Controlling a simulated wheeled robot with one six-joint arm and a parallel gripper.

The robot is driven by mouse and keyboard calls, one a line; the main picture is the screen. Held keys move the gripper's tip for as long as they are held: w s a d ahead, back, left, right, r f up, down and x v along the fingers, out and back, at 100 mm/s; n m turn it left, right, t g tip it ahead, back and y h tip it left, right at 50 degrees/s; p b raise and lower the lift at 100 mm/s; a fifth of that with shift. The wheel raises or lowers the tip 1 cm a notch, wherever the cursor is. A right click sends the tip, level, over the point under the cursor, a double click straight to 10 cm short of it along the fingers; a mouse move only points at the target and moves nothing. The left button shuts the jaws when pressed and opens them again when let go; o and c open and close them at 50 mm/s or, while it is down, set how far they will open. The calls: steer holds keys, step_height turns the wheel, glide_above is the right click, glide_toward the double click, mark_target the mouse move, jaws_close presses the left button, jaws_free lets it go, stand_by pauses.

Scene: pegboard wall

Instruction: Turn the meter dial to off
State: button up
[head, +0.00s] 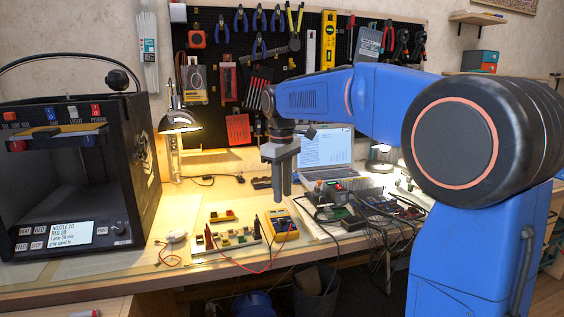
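The meter (282,225) is a yellow multimeter lying on the workbench, with a red lead and a dark lead near it. Its dial is too small to read, so I cannot tell its setting. My gripper (281,198) points down just above the far end of the meter, apart from it as far as I can tell. Its grey fingers look close together, but the view does not show whether they are open or shut.
A breadboard with components (232,238) lies left of the meter. A power supply box (338,190) and tangled cables stand to the right, with a laptop (326,148) behind. A 3D printer (75,170) fills the left. A lamp (178,122) stands at the back.

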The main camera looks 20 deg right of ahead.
step_height(320, 180, up, 9)
steer(key=shift+r, duration=0.2)
steer(key=shift+s+a, duration=0.1)
steer(key=s+d+f+m+t, duration=0.1)
steer(key=s+d+f+m, duration=0.1)
steer(key=s+f, duration=0.6)
steer(key=s+d+f+m+t, duration=0.2)
steer(key=s+f, duration=0.6)
steer(key=s, duration=0.6)
steer(key=s+d+f+m+t, duration=0.1)
steer(key=s+d+f+m, duration=0.2)
steer(key=s+f, duration=0.5)
steer(key=s+m, duration=0.1)
steer(key=s, duration=0.2)
steer(key=shift+s+t, duration=0.15)
steer(key=shift+t, duration=0.15)
